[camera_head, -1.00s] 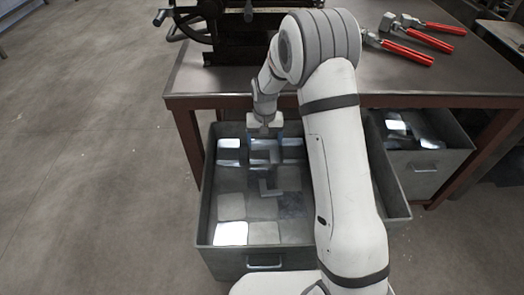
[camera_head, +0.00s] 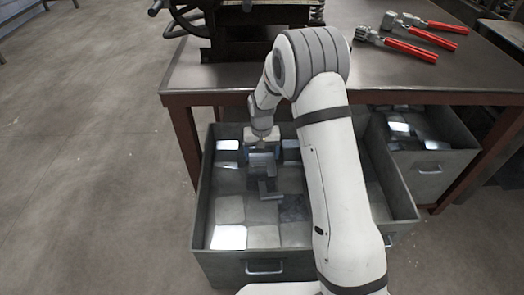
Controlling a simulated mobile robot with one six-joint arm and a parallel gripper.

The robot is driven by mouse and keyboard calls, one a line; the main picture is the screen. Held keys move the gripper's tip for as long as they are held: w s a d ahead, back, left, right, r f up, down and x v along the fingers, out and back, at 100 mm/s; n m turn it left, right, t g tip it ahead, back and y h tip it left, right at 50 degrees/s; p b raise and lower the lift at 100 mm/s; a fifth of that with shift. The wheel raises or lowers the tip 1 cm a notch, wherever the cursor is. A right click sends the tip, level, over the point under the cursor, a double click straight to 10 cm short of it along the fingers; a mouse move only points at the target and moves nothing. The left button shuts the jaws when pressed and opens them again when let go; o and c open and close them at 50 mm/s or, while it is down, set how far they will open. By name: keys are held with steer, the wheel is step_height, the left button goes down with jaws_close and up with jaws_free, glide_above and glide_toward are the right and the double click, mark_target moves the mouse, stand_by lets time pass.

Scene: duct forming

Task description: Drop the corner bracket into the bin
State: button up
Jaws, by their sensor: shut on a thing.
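The bin (camera_head: 225,266) is a large open grey metal box in front of and partly under the table, with flat metal pieces on its floor. My gripper (camera_head: 263,153) points down over the far part of the bin, inside its rim as seen from here. Its blue-sided fingers are shut on a small grey piece, the corner bracket (camera_head: 262,161). The bracket's full outline and its height above the floor are hard to tell. A similar L-shaped grey piece (camera_head: 268,190) shows in the bin just nearer than the gripper. My arm hides the bin's right part.
A second grey bin (camera_head: 428,166) with shiny scraps stands at the right. The table edge (camera_head: 230,99) runs close behind my gripper. Red-handled tools (camera_head: 405,48) and a dark machine (camera_head: 250,35) are on the table. The floor at left is clear.

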steer(key=o, duration=0.9)
step_height(320, 180, up, 8)
steer(key=p, duration=0.6)
step_height(320, 180, up, 20)
steer(key=p, duration=2.3)
glide_above(263, 159)
steer(key=s+d, duration=0.6)
steer(key=d, duration=0.5)
steer(key=shift+s+d+f, duration=0.1)
steer(key=shift+d, duration=0.05)
steer(key=shift+b, duration=0.3)
